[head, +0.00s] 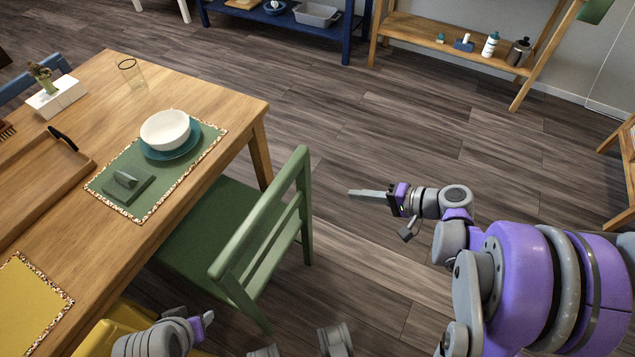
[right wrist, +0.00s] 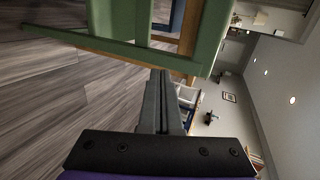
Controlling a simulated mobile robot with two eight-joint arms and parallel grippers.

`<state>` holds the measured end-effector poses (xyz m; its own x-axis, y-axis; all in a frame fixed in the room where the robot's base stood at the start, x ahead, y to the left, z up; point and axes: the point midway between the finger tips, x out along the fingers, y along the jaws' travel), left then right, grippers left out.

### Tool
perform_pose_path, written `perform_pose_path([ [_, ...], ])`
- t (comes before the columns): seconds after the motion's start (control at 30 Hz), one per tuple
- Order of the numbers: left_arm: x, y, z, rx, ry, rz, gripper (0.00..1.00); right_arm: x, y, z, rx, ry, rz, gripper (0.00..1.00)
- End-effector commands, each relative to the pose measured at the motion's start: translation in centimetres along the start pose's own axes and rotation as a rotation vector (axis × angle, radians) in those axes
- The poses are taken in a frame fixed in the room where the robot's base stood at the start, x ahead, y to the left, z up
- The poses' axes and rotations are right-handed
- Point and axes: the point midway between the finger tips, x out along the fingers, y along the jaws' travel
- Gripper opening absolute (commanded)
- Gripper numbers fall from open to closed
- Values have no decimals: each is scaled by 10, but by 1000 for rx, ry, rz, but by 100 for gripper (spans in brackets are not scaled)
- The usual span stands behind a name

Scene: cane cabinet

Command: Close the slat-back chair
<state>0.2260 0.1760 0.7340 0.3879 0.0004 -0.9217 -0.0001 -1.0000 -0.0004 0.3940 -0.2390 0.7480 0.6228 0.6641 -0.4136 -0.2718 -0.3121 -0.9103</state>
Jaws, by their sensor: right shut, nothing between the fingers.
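The green slat-back chair (head: 262,232) stands at the right side of the wooden table (head: 240,95), its seat (head: 200,222) partly under the table top and its back facing right. My right gripper (head: 352,193) is to the right of the chair back, apart from it, shut and empty, pointing left towards it. In the right wrist view the shut fingers (right wrist: 160,80) point at the green chair back (right wrist: 130,50), which fills the upper part. My left gripper (head: 207,318) is low in the head view near the chair's front-side legs; its fingers are too hidden to read.
A yellow chair (head: 115,330) stands at the table's near side. On the table are a green placemat (head: 205,150) and a white bowl (head: 165,130) on a blue plate. Shelves (head: 450,45) line the back wall. Floor (head: 400,130) behind the chair is clear.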

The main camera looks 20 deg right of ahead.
Motion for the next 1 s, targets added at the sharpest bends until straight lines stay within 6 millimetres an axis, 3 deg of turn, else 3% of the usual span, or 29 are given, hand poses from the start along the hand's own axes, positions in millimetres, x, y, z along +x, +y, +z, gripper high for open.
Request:
perform_pose_path([
  [0.1,10,0,3,0,-4,0,50,-5,11,-19,22,24,-85,0],
  [0.33,14,0,4,0,-5,0,50,3,9,-24,27,29,-125,0],
  [0.8,33,0,10,0,-12,0,50,97,-3,-26,27,26,-122,0],
  [1.0,36,0,11,0,-13,0,50,120,-15,-28,27,28,-121,0],
])
